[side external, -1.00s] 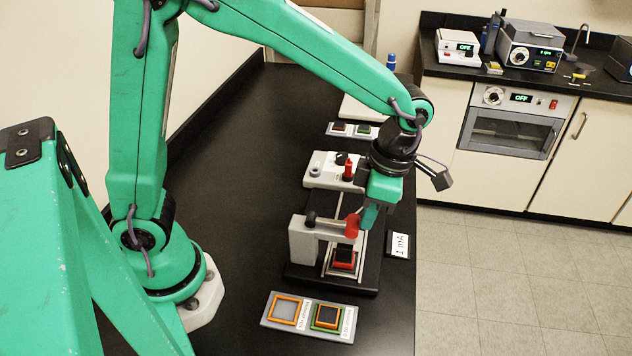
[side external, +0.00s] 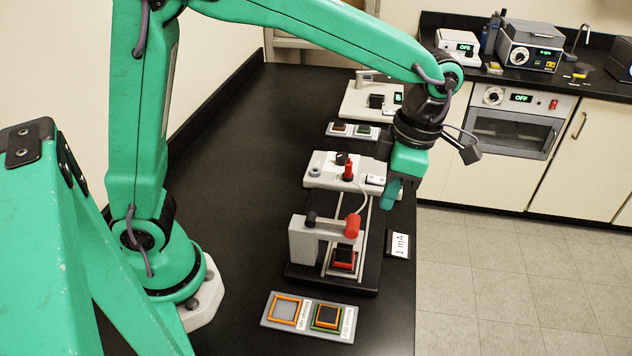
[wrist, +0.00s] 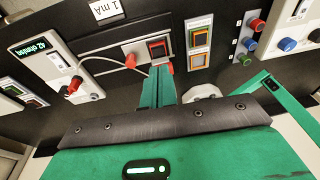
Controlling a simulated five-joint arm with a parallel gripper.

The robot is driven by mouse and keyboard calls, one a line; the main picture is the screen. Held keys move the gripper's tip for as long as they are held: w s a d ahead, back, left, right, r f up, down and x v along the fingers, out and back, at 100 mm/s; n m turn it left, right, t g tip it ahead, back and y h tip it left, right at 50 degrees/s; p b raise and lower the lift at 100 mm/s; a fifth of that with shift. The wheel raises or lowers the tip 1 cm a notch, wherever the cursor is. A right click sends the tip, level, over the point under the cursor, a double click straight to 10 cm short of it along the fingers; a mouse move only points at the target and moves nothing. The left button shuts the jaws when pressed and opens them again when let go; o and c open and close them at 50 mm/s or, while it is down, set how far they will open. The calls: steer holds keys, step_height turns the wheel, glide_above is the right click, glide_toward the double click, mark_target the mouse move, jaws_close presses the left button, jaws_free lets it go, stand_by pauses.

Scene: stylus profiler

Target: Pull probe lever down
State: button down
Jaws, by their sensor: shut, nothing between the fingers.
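The probe lever (side external: 330,222) is a grey arm with a red knob (side external: 352,225), set on a light grey post (side external: 303,243). It lies roughly level above a red-framed dark sample (side external: 344,258) on the black stage. The sample also shows in the wrist view (wrist: 157,48). My gripper (side external: 388,198) is shut and empty. It is above and to the right of the knob in the side view, apart from it. In the wrist view the closed green fingers (wrist: 158,82) point toward the sample and hide part of that area.
A white meter box (side external: 325,168) with a cable stands behind the stage; its display (wrist: 40,45) is lit green. A grey sample tray (side external: 272,322) lies in front. A "1 mA" card (side external: 398,246) is at the right. The black bench (side external: 225,150) is clear at left.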

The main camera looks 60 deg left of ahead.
steer(key=w+d+r, duration=0.4)
steer(key=r, duration=0.1)
stand_by(0.4)
